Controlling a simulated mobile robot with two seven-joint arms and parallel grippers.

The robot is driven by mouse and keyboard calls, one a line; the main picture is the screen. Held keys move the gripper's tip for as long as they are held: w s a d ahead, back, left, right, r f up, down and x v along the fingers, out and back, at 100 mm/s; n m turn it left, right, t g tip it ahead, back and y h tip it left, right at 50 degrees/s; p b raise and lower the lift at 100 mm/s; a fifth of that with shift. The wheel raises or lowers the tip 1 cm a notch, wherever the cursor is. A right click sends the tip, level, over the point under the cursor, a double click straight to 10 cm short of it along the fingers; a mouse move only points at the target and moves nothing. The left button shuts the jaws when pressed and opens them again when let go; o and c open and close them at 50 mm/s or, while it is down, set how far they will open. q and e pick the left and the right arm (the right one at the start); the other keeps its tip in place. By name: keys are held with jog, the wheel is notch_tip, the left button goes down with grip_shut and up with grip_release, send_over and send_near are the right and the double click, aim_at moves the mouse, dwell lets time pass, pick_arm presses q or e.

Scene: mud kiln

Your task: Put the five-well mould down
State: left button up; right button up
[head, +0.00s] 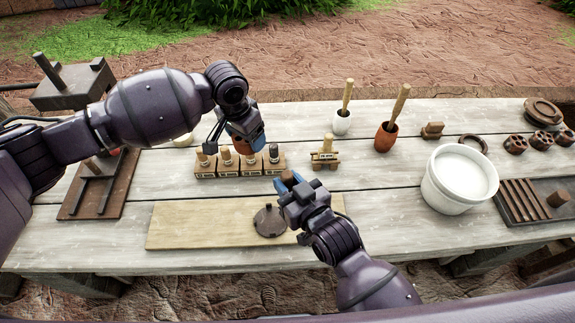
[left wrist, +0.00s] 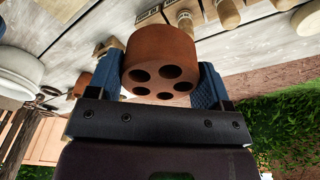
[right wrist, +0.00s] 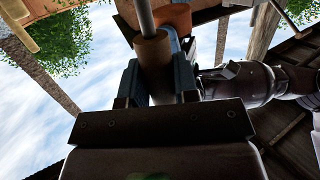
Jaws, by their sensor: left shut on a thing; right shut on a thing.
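The five-well mould is a short terracotta cylinder with five round holes in one face. In the left wrist view the mould (left wrist: 160,55) sits between the fingers of my left gripper (left wrist: 160,80), holes toward the camera. In the head view the mould (head: 246,137) is in the air behind the peg rack, partly hidden by my left gripper (head: 240,128). My right gripper (head: 288,180) is above the pale board, shut on a wooden-handled tool. In the right wrist view the tool's handle (right wrist: 153,65) is between the fingers, with a grey rod extending from it.
A pale board (head: 190,225) bears a dark round disc (head: 270,222). Behind it stand a labelled peg rack (head: 228,171) and a small wooden stand (head: 325,157). A white bucket (head: 457,180) and a slotted tray (head: 515,210) are at right. The board's left part is bare.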

pick_arm(q)
jog(key=d+f+m, duration=0.7)
jog(key=d+f, duration=0.1)
jog(key=d, duration=0.5)
jog(key=shift+m+g, duration=0.3)
jog(key=shift+g, duration=0.1)
jog(key=shift+d+f, duration=0.1)
jog(key=shift+f, duration=4.9)
jog(key=o, duration=0.7)
jog(key=shift+f, duration=0.15)
jog(key=shift+o, duration=0.7)
